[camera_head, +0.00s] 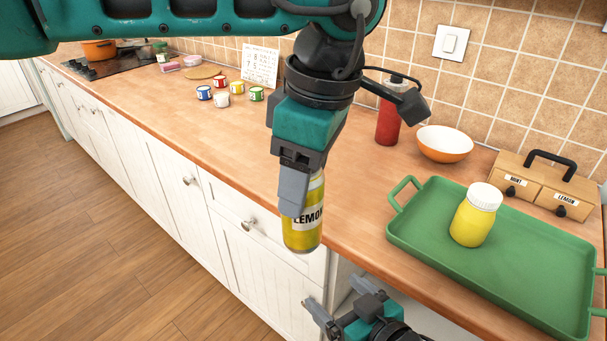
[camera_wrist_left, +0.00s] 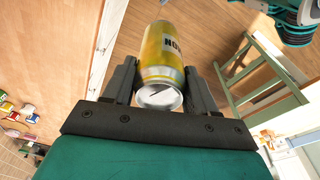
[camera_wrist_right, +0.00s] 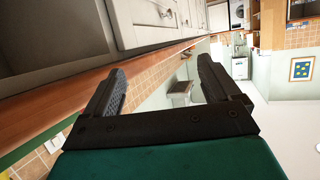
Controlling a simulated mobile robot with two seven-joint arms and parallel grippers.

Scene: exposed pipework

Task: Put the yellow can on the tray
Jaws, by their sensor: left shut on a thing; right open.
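The yellow can (camera_head: 302,232), with a LEMON label, is held upright in my left gripper (camera_head: 300,190). It hangs in front of the counter edge, left of the tray. In the left wrist view the can (camera_wrist_left: 165,55) sits between the two fingers, its metal end toward the palm. The green tray (camera_head: 420,240) lies on the counter at the right. A yellow jar with a white lid (camera_head: 473,215) stands on it. My right gripper (camera_head: 338,300) is open and empty, low in front of the cabinets; its spread fingers also show in the right wrist view (camera_wrist_right: 160,90).
A red bottle (camera_head: 388,122) and an orange bowl (camera_head: 444,143) stand behind the tray. A wooden drawer box (camera_head: 545,185) stands at the back right. Several small paint pots (camera_head: 221,99) stand further left. The tray's left and front right parts are bare.

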